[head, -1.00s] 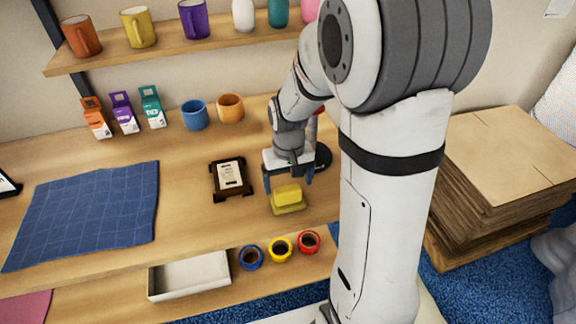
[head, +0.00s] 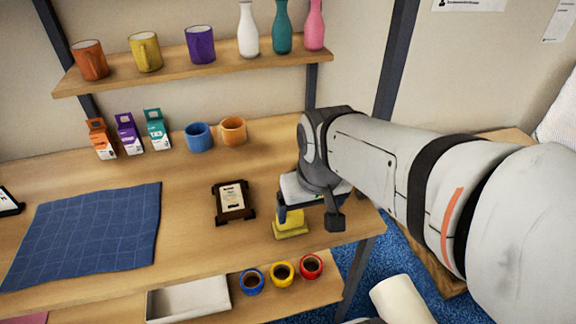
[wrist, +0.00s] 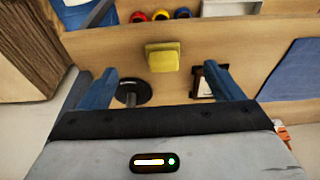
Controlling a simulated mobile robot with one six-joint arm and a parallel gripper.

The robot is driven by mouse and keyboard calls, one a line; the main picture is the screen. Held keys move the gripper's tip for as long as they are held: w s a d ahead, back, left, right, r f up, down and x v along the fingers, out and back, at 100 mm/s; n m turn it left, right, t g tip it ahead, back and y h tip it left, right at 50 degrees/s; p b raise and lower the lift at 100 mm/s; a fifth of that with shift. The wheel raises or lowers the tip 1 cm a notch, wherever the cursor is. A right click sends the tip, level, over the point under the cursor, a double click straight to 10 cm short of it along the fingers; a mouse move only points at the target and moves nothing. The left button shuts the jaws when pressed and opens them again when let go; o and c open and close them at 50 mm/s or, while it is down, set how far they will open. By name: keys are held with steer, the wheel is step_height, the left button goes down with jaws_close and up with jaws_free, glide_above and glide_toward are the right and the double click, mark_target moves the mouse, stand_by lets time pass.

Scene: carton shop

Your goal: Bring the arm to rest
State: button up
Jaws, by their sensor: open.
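My gripper (head: 308,215) is above the right end of the wooden table (head: 180,240) in the head view. Its two blue fingers stand apart in the wrist view (wrist: 165,82), with nothing between them. A yellow block on a yellow base (head: 290,224) stands on the table below my gripper, partly hidden by it in the head view. In the wrist view the yellow block (wrist: 162,57) lies beyond the fingertips, apart from them. My arm reaches in from the right.
A framed card (head: 233,202) and a blue cloth (head: 85,235) lie on the table. Blue (head: 198,136) and orange (head: 233,131) mugs and several small cartons stand at the back. A white tray (head: 188,300) and three small cups sit on a lower ledge. A shelf (head: 190,72) holds mugs and bottles.

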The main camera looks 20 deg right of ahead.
steer(key=shift+s+a+r, duration=0.1)
steer(key=shift+s, duration=0.85)
stand_by(0.7)
